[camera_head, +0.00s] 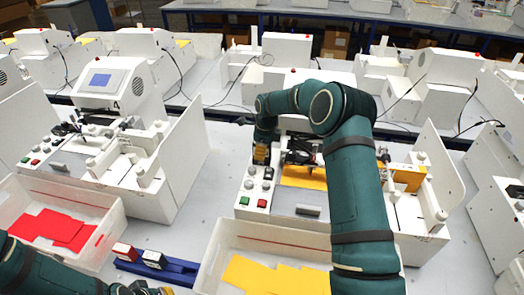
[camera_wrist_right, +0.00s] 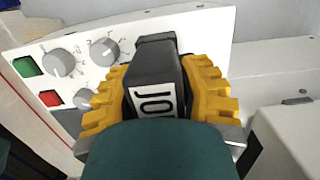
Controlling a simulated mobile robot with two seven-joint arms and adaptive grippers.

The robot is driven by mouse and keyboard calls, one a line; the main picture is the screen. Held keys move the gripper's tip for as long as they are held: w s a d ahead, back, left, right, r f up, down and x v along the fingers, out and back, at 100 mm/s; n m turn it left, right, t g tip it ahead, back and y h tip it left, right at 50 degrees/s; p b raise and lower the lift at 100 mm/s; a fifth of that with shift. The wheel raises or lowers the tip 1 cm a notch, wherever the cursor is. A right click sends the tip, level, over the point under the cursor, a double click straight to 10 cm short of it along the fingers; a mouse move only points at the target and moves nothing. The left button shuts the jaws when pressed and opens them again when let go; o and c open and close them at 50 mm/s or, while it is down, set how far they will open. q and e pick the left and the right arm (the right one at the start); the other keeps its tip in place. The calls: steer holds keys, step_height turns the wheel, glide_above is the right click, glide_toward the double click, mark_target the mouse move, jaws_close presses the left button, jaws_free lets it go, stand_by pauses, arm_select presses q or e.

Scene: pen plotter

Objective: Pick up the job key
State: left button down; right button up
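The job key (camera_wrist_right: 153,62) is a dark block with a white label, partly readable as "JO", in the right wrist view. My right gripper (camera_head: 261,152) has its yellow fingers on both sides of the key, apparently touching it, over the control panel (camera_wrist_right: 75,75). In the wrist view this gripper (camera_wrist_right: 158,92) is shut on the key. The key's lower end is hidden, so I cannot tell whether it sits in the panel. My left gripper (camera_head: 150,290) shows only partly at the bottom edge of the head view; its fingers are cut off.
A blue rail (camera_head: 178,269) holds a red block (camera_head: 123,251) and a black block (camera_head: 153,259). White bins with red sheets (camera_head: 62,228) and yellow sheets (camera_head: 270,275) stand in front. The panel has knobs, a green button (camera_wrist_right: 27,66) and a red button (camera_wrist_right: 50,98).

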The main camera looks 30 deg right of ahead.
steer(key=shift+c, duration=1)
